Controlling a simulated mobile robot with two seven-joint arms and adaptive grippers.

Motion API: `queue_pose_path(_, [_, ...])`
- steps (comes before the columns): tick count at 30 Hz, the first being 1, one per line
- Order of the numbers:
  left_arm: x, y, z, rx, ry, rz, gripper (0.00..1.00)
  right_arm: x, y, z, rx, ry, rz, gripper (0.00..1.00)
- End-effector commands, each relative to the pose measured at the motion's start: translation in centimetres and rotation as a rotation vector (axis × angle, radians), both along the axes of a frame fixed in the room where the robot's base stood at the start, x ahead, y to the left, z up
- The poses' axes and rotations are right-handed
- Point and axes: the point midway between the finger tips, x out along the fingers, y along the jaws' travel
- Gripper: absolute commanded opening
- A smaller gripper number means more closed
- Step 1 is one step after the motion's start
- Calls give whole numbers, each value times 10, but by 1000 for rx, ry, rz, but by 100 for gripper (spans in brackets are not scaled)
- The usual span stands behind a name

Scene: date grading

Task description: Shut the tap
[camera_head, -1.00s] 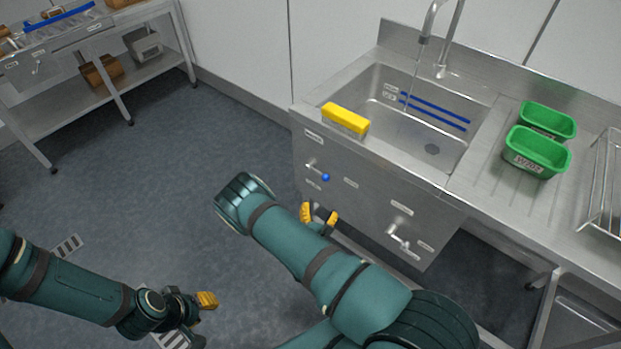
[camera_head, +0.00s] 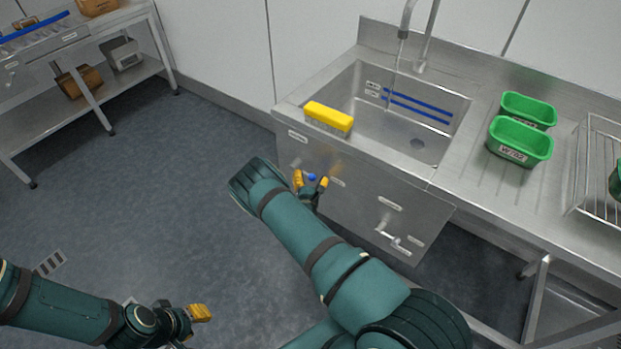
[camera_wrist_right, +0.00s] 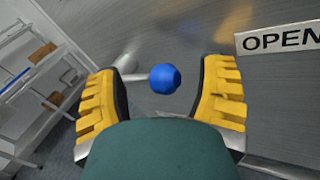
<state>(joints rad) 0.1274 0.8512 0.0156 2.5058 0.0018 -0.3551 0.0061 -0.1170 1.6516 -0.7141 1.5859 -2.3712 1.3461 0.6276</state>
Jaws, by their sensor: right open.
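The tap lever with its blue knob (camera_head: 311,177) is on the front panel of the steel sink. In the right wrist view the blue knob (camera_wrist_right: 165,79) is between the two yellow fingers, with clear gaps on both sides, its metal stem reaching left. My right gripper (camera_head: 311,183) is open around the knob, not shut on it. A label reading OPEN (camera_wrist_right: 282,39) is right of the knob in that view. The spout (camera_head: 403,30) hangs over the basin, with a thin stream below it. My left gripper (camera_head: 190,318) is low at the left, away from the sink; its jaw gap is unclear.
A second lever (camera_head: 390,235) is lower right on the panel. A yellow-topped brush (camera_head: 328,116) lies on the sink's left rim. Green tubs (camera_head: 519,142) and a wire rack (camera_head: 592,170) stand on the right drainer. A steel table (camera_head: 80,42) is far left; the floor between is clear.

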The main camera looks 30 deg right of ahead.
Motion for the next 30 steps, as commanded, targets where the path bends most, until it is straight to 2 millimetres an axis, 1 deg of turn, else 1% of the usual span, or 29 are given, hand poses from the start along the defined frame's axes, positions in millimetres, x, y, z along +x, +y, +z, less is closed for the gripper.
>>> queue_pose_path(9, [0,0,0,0,1,0,34,2,-1,0,0,0,1,69])
queue_pose_path(10, [0,0,0,0,1,0,34,2,-1,0,0,0,1,64])
queue_pose_path(11, [0,0,0,0,1,0,34,2,-1,0,0,0,1,53])
queue_pose_path(12, [0,0,0,0,1,0,34,2,-1,0,0,0,1,39])
queue_pose_path(14, [0,0,0,0,1,0,34,2,-1,0,0,0,0,18])
queue_pose_path(15, [0,0,0,0,1,0,34,2,-2,0,-1,1,-1,4])
queue_pose_path(16, [0,0,0,0,1,0,34,1,-2,0,-1,1,-1,0])
queue_pose_path(25, [0,0,-1,0,1,0,34,1,-3,-1,0,0,-4,0])
queue_pose_path(30, [-1,0,-5,0,2,-2,34,0,-4,-4,10,-25,-6,0])
